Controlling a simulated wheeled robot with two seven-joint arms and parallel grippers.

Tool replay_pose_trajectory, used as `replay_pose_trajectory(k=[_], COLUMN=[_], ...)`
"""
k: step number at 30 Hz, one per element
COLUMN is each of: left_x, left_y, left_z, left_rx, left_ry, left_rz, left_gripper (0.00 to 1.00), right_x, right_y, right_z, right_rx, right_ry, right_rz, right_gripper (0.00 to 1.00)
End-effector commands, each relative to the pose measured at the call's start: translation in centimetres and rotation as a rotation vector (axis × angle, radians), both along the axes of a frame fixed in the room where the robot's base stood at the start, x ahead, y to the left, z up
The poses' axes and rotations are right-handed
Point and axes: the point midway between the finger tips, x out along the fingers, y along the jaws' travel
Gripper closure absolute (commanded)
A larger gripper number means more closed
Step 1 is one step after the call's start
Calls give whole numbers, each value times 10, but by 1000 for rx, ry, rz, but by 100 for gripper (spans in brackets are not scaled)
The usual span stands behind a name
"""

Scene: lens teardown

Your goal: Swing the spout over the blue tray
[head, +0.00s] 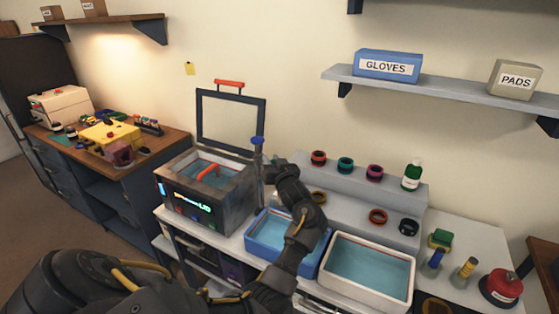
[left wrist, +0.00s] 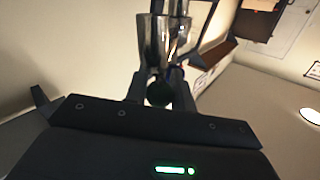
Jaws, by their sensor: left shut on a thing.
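The spout's upright metal post with a blue cap (head: 257,146) stands at the right side of the open-lidded grey machine (head: 207,185). My left gripper (head: 268,172) is beside this post; its fingers are small and partly hidden in the head view. In the left wrist view my gripper (left wrist: 158,88) is shut on a small dark part, below shiny metal cylinders (left wrist: 165,40). The blue tray (head: 254,240) holds bluish liquid and sits right of the machine, partly covered by my left arm. The spout's outlet cannot be made out. My right gripper is not in view.
A white tray (head: 373,300) with liquid stands right of the blue tray. A stepped grey stand (head: 340,204) with coloured rings and a green bottle (head: 412,176) is behind. A red round can (head: 502,287) is at the far right. The machine's raised lid (head: 262,115) stands behind it.

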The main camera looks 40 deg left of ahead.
Motion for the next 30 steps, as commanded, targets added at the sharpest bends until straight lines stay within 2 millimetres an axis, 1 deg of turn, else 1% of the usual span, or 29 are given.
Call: replay_pose_trajectory(k=[1, 10, 11, 15, 16, 25, 28, 30], left_x=[-2, -2, -2, 0, 0, 0, -6, -12], left_y=[3, 4, 4, 2, 2, -3, -13, -23], left_z=[2, 3, 3, 3, 2, 0, -1, -2], left_rx=[2, 4, 4, 3, 4, 2, 2, 0], left_ry=[-5, -6, -6, -5, -4, -3, -5, -4], left_rz=[9, 10, 10, 7, 6, 0, -1, 0], left_gripper=[100, 100, 74, 56, 54, 54, 54, 54], right_x=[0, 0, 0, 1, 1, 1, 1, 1], right_y=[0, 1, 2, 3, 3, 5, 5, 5], right_z=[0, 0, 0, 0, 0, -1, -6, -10], right_rx=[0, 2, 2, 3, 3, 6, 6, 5], right_ry=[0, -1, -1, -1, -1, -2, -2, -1], right_rz=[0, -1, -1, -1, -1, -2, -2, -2], right_gripper=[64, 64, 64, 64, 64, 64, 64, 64])
